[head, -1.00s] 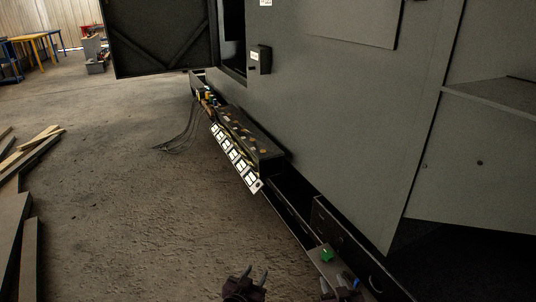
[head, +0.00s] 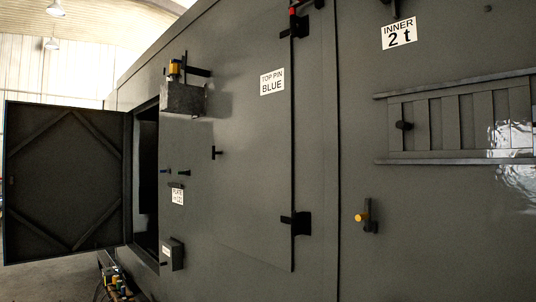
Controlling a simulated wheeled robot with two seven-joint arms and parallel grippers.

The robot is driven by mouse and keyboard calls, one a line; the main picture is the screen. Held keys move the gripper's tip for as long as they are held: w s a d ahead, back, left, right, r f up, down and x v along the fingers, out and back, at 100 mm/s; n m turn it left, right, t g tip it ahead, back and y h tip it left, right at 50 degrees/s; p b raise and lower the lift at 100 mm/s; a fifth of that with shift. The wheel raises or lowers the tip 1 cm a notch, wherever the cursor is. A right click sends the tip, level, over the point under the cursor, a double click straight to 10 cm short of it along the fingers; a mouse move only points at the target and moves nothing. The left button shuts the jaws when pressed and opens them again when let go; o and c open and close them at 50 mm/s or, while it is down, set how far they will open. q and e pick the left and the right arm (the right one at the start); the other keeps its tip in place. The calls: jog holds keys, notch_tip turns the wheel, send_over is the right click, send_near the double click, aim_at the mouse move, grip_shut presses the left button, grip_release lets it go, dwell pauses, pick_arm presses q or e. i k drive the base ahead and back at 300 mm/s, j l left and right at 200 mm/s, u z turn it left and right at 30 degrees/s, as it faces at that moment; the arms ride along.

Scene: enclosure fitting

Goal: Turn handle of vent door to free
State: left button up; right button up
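In the head view a slatted panel (head: 460,122), which looks like the vent door, sits between two horizontal rails on the grey enclosure wall at the right. A dark round knob (head: 404,125) sticks out near its left end. Below and left of the panel, a small dark handle with an orange-yellow end (head: 365,217) is mounted on the wall. I cannot tell which of the two is the vent handle, nor whether either is locked or free. Neither of my grippers shows in this view.
A tall door panel (head: 258,190) with hinges (head: 298,222) is in the middle of the wall. At the left a braced door (head: 66,180) stands open beside a dark opening (head: 147,180). A bracket box (head: 183,98) and a small box (head: 172,254) protrude from the wall.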

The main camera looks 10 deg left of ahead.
aim_at(213, 152)
jog(key=i+j+z, duration=0.15)
jog(key=j+z, duration=0.2)
jog(key=i+j+z, duration=0.15)
jog(key=z, duration=0.15)
jog(key=i+j+z, duration=0.1)
jog(key=j+z, duration=0.55)
jog(key=j, duration=0.15)
